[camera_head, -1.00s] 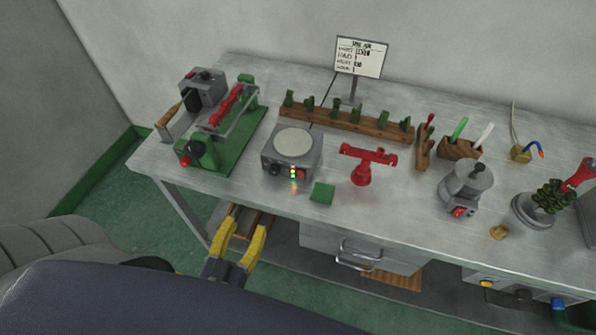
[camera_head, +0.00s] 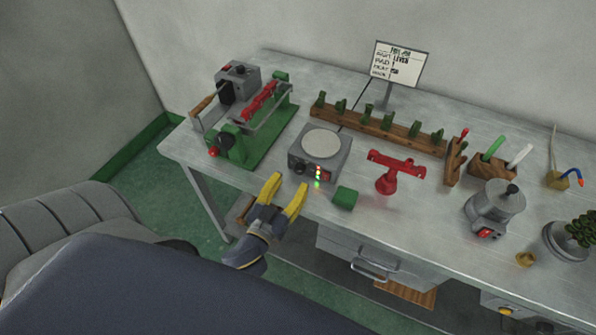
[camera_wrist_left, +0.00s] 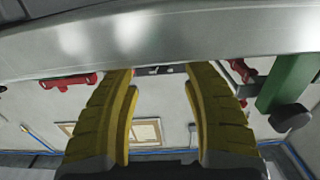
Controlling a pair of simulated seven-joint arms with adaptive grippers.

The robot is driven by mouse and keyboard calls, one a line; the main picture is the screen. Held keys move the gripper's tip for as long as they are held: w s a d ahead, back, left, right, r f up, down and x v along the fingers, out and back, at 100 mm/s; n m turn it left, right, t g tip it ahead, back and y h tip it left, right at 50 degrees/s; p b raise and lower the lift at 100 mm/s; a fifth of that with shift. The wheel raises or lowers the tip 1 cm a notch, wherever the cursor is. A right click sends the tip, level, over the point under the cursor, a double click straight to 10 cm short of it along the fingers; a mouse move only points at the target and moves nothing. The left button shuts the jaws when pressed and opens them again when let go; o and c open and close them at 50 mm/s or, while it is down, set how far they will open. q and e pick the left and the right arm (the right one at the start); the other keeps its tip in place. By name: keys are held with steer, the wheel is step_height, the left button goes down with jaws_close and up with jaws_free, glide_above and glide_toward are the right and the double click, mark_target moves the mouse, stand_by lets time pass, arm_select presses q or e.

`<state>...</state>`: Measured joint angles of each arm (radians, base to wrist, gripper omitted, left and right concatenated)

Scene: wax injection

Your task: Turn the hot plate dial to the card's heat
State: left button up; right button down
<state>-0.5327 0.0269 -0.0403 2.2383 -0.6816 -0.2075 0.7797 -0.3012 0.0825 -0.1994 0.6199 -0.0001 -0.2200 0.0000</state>
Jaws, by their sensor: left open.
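The hot plate (camera_head: 346,160) is a grey box with a round pale top, near the table's front edge. Its dark dial (camera_head: 299,169) is on the front face, left of several small lit lamps (camera_head: 318,176). The card (camera_head: 402,63) stands on a post at the back; its small text is too blurred to read surely. My left gripper (camera_head: 285,184) has yellow fingers, open and empty, at the table's front edge just below and left of the dial, apart from it. In the left wrist view its spread fingers (camera_wrist_left: 161,72) show below a pale metal edge. My right gripper is not in view.
A green block (camera_head: 345,198) lies right of the hot plate's front. A red stand (camera_head: 390,172) is farther right. A green-based machine (camera_head: 262,135) stands to the left. A wooden rack (camera_head: 375,127) runs behind. A lidded grey pot (camera_head: 495,205) stands right.

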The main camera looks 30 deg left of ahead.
mark_target(298, 173)
arm_select(q)
steer(key=shift+w+a, duration=0.2)
steer(key=shift+w, duration=2.35)
steer(key=shift+o, duration=0.2)
jaws_close()
